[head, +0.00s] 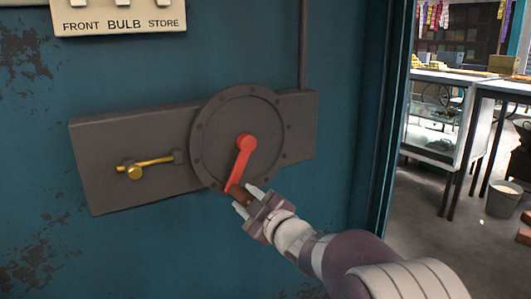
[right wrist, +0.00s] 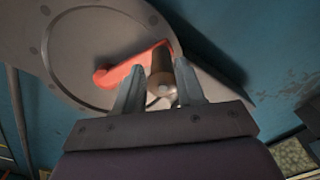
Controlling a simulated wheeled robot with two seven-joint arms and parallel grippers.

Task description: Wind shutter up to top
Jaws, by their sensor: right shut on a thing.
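A red crank (head: 241,165) is mounted on a round grey bolted disc (head: 215,130) on the wall. Its arm points down and slightly left from the hub. My right gripper (head: 248,201) is at the crank's lower end, shut on its brown handle (head: 238,194). In the right wrist view the handle (right wrist: 161,72) stands between the two fingers, and the red arm (right wrist: 128,69) runs left from it. A brass lever (head: 146,166) lies nearly level on the grey plate left of the disc. The shutter is not visible. My left gripper is not in view.
A switch panel (head: 118,17) labelled "FRONT BULB STORE" is above on the blue wall (head: 120,80). A vertical pipe (head: 303,45) runs above the plate. At right, an opening shows tables (head: 455,76), a bucket (head: 503,199) and open floor.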

